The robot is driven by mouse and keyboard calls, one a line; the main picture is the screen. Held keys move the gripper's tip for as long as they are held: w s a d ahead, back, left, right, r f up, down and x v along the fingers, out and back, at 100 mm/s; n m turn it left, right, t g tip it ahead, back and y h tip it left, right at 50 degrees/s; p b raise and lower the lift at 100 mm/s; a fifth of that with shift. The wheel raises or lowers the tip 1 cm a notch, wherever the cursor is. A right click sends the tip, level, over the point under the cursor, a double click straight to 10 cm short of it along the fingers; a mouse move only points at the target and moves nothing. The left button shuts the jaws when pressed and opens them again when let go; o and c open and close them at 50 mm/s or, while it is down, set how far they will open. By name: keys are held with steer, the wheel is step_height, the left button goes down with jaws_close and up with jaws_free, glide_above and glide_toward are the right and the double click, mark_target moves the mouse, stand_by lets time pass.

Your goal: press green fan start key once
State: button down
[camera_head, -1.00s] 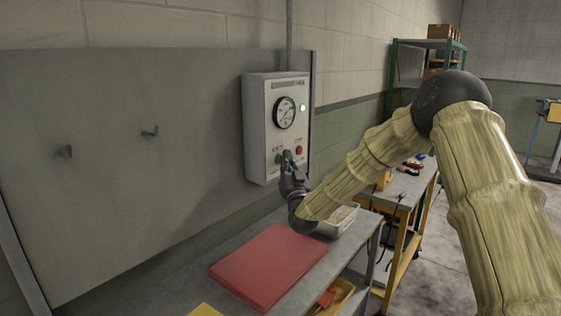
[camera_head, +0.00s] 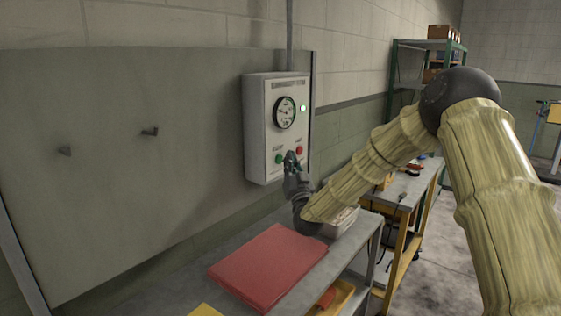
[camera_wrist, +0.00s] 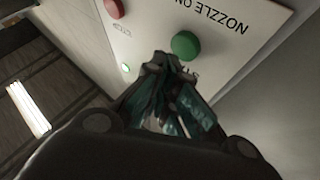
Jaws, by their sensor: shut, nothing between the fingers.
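A white control box (camera_head: 257,130) hangs on the wall panel, with a round gauge, a green key (camera_head: 279,158) at its lower left and a red key (camera_head: 299,150) to the right. My gripper (camera_head: 290,157) is shut and empty, in front of the box just right of the green key. In the wrist view the green key (camera_wrist: 186,45) stands clear beyond the closed fingertips (camera_wrist: 168,62), slightly right of them. The red key (camera_wrist: 115,8) is at the top left. A partly hidden label lies by the fingertips. The exact gap to the panel cannot be told.
A small lamp (camera_head: 303,108) beside the gauge looks white. A small green light (camera_wrist: 126,68) shows in the wrist view. Below is a grey bench (camera_head: 190,290) with a red folder-like slab (camera_head: 268,265) and a tray (camera_head: 341,222). Two hooks are on the wall panel.

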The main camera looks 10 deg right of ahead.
steer(key=shift+s+d+b, duration=0.15)
steer(key=shift+s+d, duration=0.65)
steer(key=shift+s, duration=0.2)
steer(key=shift+s+d+b, duration=0.15)
steer(key=shift+s+d, duration=0.6)
steer(key=shift+s, duration=0.2)
